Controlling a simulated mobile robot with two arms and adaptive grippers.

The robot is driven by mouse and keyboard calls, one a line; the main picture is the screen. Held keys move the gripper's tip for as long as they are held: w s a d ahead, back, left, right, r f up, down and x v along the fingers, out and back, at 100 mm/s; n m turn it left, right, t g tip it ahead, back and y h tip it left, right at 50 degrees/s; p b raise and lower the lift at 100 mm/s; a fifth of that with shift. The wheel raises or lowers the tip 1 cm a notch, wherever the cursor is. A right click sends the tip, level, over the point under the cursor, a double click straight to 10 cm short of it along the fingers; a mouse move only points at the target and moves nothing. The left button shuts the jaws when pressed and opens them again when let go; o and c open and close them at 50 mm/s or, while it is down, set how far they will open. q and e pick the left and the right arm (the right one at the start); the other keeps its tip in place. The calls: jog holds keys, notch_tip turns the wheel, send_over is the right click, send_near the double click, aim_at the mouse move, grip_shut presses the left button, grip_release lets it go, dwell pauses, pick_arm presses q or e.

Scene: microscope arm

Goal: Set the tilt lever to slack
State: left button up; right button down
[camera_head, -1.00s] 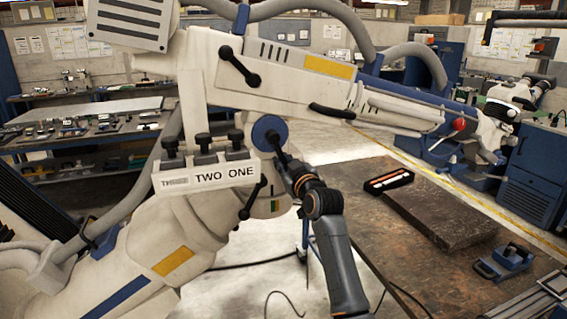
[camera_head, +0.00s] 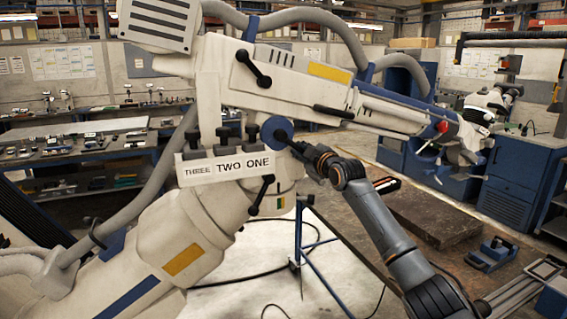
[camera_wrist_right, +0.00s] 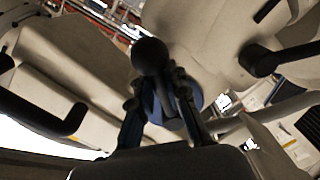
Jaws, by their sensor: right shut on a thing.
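The white microscope arm (camera_head: 290,75) fills the middle of the head view. A blue round hub (camera_head: 276,131) sits on its joint, with a black lever (camera_head: 287,139) pointing right and slightly down. I take it as the tilt lever; no label on it is readable. My right gripper (camera_head: 299,148) is shut on this lever. In the right wrist view the lever's black ball knob (camera_wrist_right: 150,55) stands between my two fingers (camera_wrist_right: 163,100), and the blue hub shows behind. My left gripper is not in view.
Other black levers sit on the upper housing (camera_head: 254,68) and below the hub (camera_head: 260,195). A workbench with a dark slab (camera_head: 425,215) lies at right.

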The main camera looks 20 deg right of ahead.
jog(key=shift+d+r+n, duration=0.2)
jog(key=shift+r+n, duration=0.3)
jog(key=shift+d+r+n+p, duration=0.4)
jog(key=shift+r+n+p, duration=0.3)
jog(key=shift+n+p, duration=0.45)
jog(key=shift+r+n, duration=0.1)
jog(key=shift+n, duration=0.15)
jog(key=shift+d+r+p, duration=0.1)
jog(key=shift+r+p, duration=0.05)
jog(key=shift+p, duration=0.35)
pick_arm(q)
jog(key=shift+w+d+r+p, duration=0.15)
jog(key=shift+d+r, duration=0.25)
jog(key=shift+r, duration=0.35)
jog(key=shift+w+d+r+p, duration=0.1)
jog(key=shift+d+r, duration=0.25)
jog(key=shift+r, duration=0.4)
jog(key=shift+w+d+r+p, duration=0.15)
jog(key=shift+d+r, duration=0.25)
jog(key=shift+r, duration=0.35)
pick_arm(e)
jog(key=shift+w+r+n, duration=0.1)
jog(key=shift+r+n, duration=0.1)
jog(key=shift+n, duration=0.5)
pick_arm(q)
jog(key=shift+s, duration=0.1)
pick_arm(e)
jog(key=c, duration=1.3)
grip_release()
